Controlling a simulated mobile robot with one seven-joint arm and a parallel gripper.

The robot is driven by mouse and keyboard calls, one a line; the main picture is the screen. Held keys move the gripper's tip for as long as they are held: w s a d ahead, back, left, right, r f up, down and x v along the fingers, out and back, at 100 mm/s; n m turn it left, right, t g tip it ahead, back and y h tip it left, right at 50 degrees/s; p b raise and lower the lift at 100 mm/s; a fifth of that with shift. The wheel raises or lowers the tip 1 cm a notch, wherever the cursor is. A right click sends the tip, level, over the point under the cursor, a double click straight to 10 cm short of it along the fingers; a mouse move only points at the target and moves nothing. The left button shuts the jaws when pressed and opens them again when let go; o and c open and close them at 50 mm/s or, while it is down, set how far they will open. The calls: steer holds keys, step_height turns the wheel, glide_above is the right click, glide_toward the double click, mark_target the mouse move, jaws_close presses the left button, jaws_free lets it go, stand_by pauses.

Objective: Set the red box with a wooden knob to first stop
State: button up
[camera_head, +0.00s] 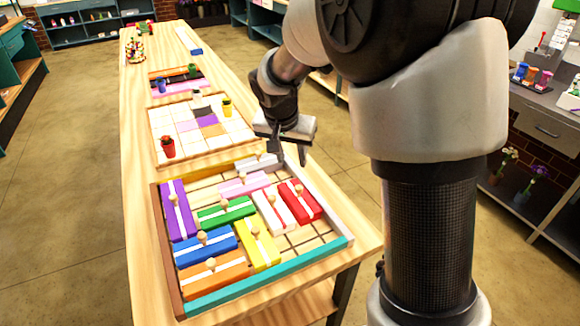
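The red box (310,211) has a white stripe and a wooden knob (299,189). It lies in the right part of a sliding-block tray (341,243) on the long wooden table. A white box with a red stripe (269,210) lies close along its left side. My gripper (291,152) hangs above the tray's far right part, beyond the red box and apart from it. Its fingers point down and look spread, with nothing seen between them.
Purple (168,202), pink (232,190), green (210,219), blue (190,256), yellow (267,245) and orange (228,277) boxes with knobs fill much of the tray. Bare slots (311,240) show at its near right. A second board (157,151) with small pots lies farther back.

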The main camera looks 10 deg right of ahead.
mark_target(299, 187)
steer(key=x, duration=1.6)
steer(key=shift+d+f+p, duration=0.15)
steer(key=shift+f+p, duration=0.1)
steer(key=shift+p, duration=0.1)
jaws_close()
